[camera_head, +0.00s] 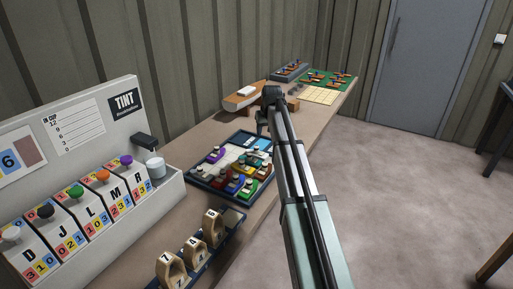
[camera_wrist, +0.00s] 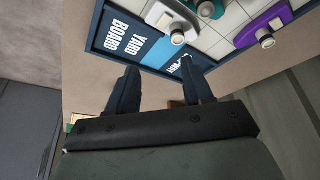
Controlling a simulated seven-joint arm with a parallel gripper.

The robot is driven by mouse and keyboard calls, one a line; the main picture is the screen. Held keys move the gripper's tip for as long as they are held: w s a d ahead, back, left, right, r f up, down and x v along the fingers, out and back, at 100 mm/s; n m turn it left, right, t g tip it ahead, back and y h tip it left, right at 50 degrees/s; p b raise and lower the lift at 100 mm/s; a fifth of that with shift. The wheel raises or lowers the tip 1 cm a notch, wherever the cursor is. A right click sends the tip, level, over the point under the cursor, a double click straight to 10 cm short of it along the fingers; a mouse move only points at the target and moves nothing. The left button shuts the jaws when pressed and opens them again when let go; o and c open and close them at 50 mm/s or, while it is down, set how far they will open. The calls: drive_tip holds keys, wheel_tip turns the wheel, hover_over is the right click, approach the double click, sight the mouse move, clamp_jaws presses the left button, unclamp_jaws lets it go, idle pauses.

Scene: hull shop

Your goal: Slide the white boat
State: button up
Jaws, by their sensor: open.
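The yard board (camera_wrist: 112,30) is a blue-rimmed tray with a white grid and blue lettered panels. The white boat (camera_wrist: 168,16) sits on it at the top of the wrist view, with a round metal knob facing me. The board (camera_head: 204,184) also shows in the head view, where I cannot clearly pick out the white boat. My gripper (camera_wrist: 161,68) is open, with two dark fingers apart and nothing between them. It is above the table beside the lettered panels, apart from the white boat.
A purple boat (camera_wrist: 264,32) sits beside the white one. Several other coloured boats crowd the board. A TINT machine (camera_head: 75,150) and a rack of numbered wooden pieces (camera_head: 190,254) stand nearer.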

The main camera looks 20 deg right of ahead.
sight(257, 146)
drive_tip(key=w+a+f, duration=0.1)
drive_tip(key=f, duration=0.2)
drive_tip(key=w+f, duration=0.2)
drive_tip(key=f, duration=0.2)
drive_tip(key=w+a+f, duration=0.1)
drive_tip(key=w+f, duration=0.1)
drive_tip(key=f, duration=0.2)
drive_tip(key=shift+w+a, duration=0.1)
drive_tip(key=shift+a, duration=0.25)
clamp_jaws()
idle(0.4)
